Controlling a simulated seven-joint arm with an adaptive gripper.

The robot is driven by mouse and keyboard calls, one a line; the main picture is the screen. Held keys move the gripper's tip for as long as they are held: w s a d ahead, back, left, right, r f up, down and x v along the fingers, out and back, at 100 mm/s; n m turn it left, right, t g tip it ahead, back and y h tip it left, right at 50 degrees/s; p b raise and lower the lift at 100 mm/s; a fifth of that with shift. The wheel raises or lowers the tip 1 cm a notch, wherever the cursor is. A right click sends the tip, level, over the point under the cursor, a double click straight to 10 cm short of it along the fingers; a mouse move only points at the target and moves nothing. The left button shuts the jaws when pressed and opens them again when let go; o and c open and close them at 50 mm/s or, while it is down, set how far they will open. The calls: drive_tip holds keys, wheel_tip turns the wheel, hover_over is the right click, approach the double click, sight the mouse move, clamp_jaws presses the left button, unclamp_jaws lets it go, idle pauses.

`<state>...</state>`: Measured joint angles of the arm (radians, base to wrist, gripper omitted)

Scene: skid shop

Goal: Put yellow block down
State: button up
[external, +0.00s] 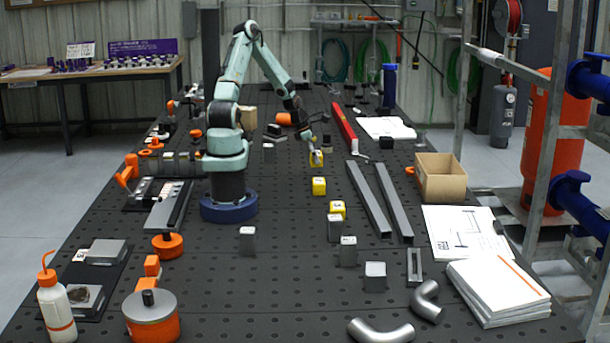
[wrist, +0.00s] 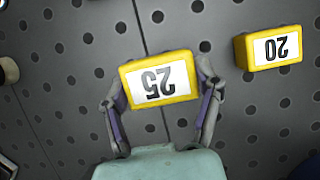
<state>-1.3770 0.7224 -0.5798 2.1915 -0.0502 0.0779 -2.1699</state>
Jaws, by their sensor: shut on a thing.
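A yellow block labelled 25 (wrist: 160,80) is held between the two fingers of my gripper (wrist: 163,88) in the wrist view. In the external view this yellow block (external: 316,159) shows at my gripper (external: 314,153), over or on the dark perforated table; I cannot tell whether it touches the surface. A second yellow block labelled 20 (wrist: 270,48) sits apart from the gripper in the wrist view. In the external view, two other yellow blocks, one nearer (external: 319,186) and one farther toward the front (external: 337,209), stand on the table.
Several grey metal blocks (external: 348,251) stand toward the front. Two long grey bars (external: 380,200) and a red bar (external: 343,128) lie to the right. A cardboard box (external: 440,178) and papers (external: 465,233) are at the right edge. Bare table lies left of the yellow blocks.

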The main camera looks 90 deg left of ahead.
drive_tip(key=shift+f, duration=2.25)
drive_tip(key=o, duration=1.2)
drive_tip(key=shift+f, duration=0.1)
drive_tip(key=shift+o, duration=0.2)
